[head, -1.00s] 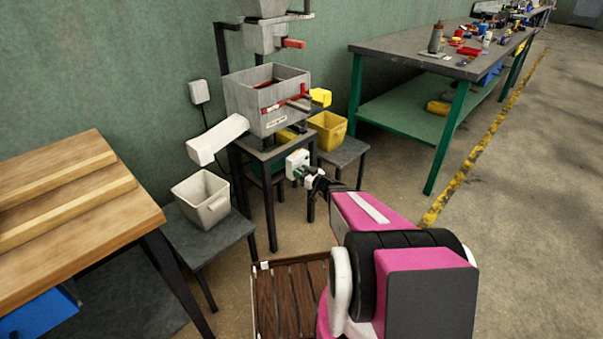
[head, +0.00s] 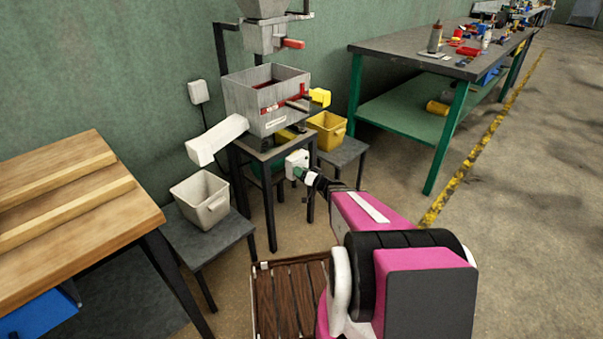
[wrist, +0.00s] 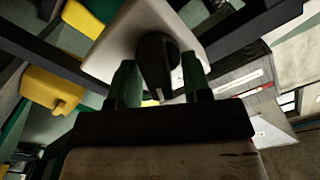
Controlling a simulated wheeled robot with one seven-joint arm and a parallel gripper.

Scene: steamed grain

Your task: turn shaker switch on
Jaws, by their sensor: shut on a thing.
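The shaker switch is a white box (head: 297,158) on the front of the small dark stand under the grey shaker (head: 266,100). In the wrist view the white box (wrist: 145,30) carries a black rotary knob (wrist: 155,65), which appears turned slightly off the picture's vertical. My gripper (head: 300,173) is at the box's face. The exact contact between finger pads and knob is partly hidden.
A white bin (head: 201,200) stands on a low stool at left, under a white chute (head: 216,140). A yellow bin (head: 327,130) stands at right of the shaker. A wooden table (head: 60,190) is at left, a slatted wooden crate (head: 290,295) below, and a green-legged bench (head: 440,60) behind right.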

